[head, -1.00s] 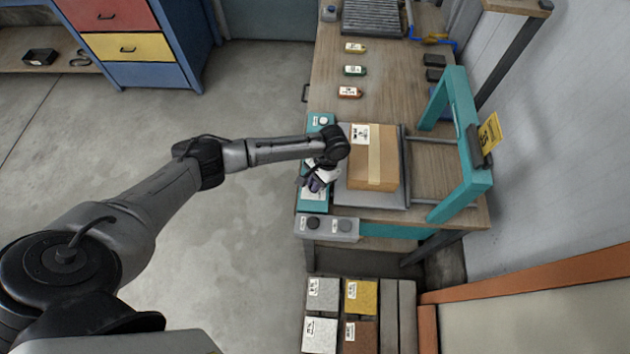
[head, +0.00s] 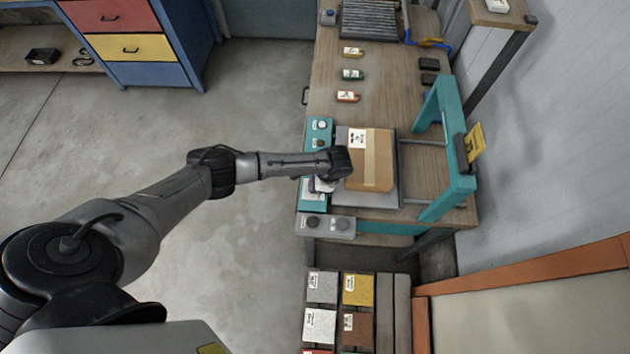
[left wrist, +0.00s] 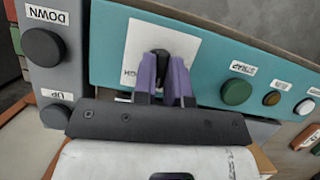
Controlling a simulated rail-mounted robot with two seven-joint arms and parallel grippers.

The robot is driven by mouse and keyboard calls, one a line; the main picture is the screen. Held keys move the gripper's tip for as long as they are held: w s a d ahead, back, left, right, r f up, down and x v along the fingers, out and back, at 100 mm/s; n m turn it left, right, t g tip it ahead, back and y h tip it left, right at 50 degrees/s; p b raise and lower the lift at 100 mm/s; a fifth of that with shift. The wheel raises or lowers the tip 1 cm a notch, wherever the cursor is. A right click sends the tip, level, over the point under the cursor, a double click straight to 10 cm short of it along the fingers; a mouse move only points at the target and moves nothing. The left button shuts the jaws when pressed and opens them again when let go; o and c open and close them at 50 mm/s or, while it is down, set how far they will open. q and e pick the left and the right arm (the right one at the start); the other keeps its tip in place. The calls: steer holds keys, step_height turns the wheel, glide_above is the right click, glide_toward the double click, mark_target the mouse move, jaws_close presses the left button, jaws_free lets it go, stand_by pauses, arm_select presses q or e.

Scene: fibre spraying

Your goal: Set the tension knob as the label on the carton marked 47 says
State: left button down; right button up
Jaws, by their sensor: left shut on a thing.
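The tension knob (left wrist: 161,57) is a small black knob on a white dial plate (left wrist: 185,45) on the teal panel (left wrist: 110,50). In the left wrist view my left gripper (left wrist: 165,76) has its two purple fingers shut on the knob; the dial's markings are mostly hidden. In the head view the left gripper (head: 323,184) is over the panel's near part, and the wrist hides the knob. A brown carton (head: 383,160) sits on the grey plate just right of the gripper. Its white label (head: 357,138) faces up, too small to read. My right gripper is not in view.
The panel also has green (left wrist: 236,92), amber (left wrist: 272,98) and white (left wrist: 307,106) buttons. A teal frame (head: 455,150) stands right of the carton. Floor left of the bench is clear.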

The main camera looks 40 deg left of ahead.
arm_select(q)
steer(key=shift+s+a+f+m, duration=0.1)
steer(key=shift+f+m, duration=0.1)
steer(key=shift+m, duration=0.3)
steer(key=c, duration=1.4)
jaws_free()
steer(key=shift+o, duration=1.2)
steer(key=shift+s+p, duration=0.1)
steer(key=shift+p, duration=0.2)
steer(key=shift+r, duration=0.1)
steer(key=shift+r, duration=0.1)
